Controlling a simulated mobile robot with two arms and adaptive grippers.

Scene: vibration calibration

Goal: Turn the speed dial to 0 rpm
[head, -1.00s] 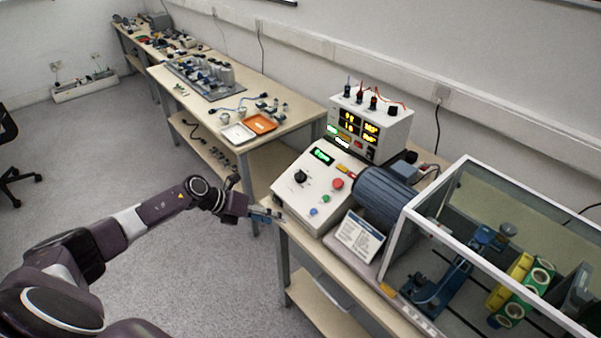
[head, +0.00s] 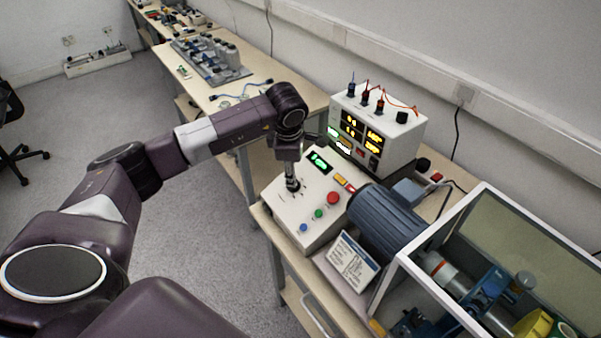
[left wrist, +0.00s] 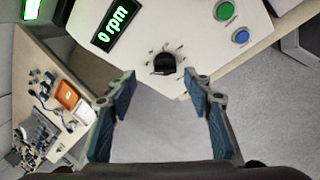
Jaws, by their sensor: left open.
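The speed dial (left wrist: 165,63) is a small black knob on the white sloped control panel (left wrist: 190,25), with marks around it. In the left wrist view the panel's display (left wrist: 115,22) reads "0 rpm" in green; it also shows in the head view (head: 319,161), too small to read surely. My left gripper (left wrist: 160,82) is open, its two blue-grey fingers apart, with the dial just beyond and between the tips. No contact with the dial is visible. In the head view my left gripper (head: 292,183) points down over the panel and largely hides the dial.
Red (head: 333,198), green (head: 319,213) and blue (head: 304,228) buttons sit beside the dial. A white meter box (head: 380,125) stands behind the panel. A blue motor (head: 385,220) and a framed clear enclosure (head: 440,235) are to the right.

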